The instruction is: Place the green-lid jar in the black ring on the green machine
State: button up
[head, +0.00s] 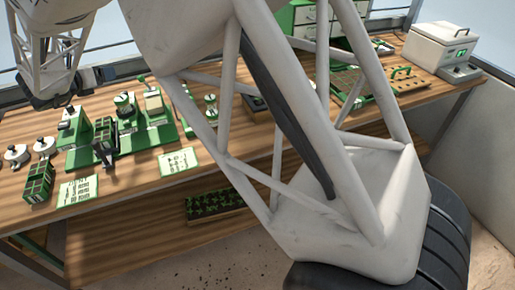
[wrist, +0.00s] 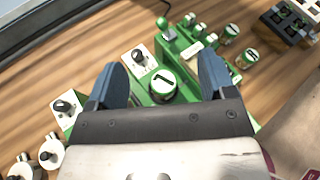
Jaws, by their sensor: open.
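The green machine (head: 110,145) stands on the bench at the left in the head view; part of it shows in the wrist view (wrist: 188,48). A round jar-like piece with a green rim and a pale top marked 1 (wrist: 163,85) sits at the machine, between my gripper's fingers in the picture; contact is not visible. Two similar green-rimmed round pieces (wrist: 232,30) (wrist: 250,57) stand at the upper right.
Two white pots (head: 15,153) (head: 43,147) and a green crate (head: 38,183) stand left of the machine. Printed cards (head: 78,190) (head: 178,161) lie in front. A white box (head: 440,48) stands far right. My arm hides the bench's middle.

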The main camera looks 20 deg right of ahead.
jog(key=s+d+r+n+t+y, duration=0.1)
jog(key=s+d+r+n+y, duration=0.4)
jog(key=n, duration=0.5)
jog(key=s+d+r+n+t+y, duration=0.1)
jog(key=s+d+r+n+y, duration=0.4)
jog(key=d+n, duration=0.35)
jog(key=s+d+f+n+g, duration=0.3)
jog(key=s+d+n, duration=0.3)
jog(key=s, duration=0.7)
jog(key=s+d+f+n+g+h, duration=0.1)
jog(key=s+d+f+n+g, duration=0.2)
jog(key=s+d+n, duration=0.4)
jog(key=s+d+f+n+g, duration=0.3)
jog(key=s+d+n, duration=0.3)
jog(key=s, duration=1.2)
jog(key=n+g, duration=0.1)
jog(key=n, duration=0.2)
jog(key=shift+s+d+f+g+h, duration=0.3)
jog(key=shift+s+d+f+h, duration=0.05)
jog(key=shift+s+f+h, duration=0.05)
jog(key=shift+n, duration=0.25)
jog(key=shift+c, duration=0.2)
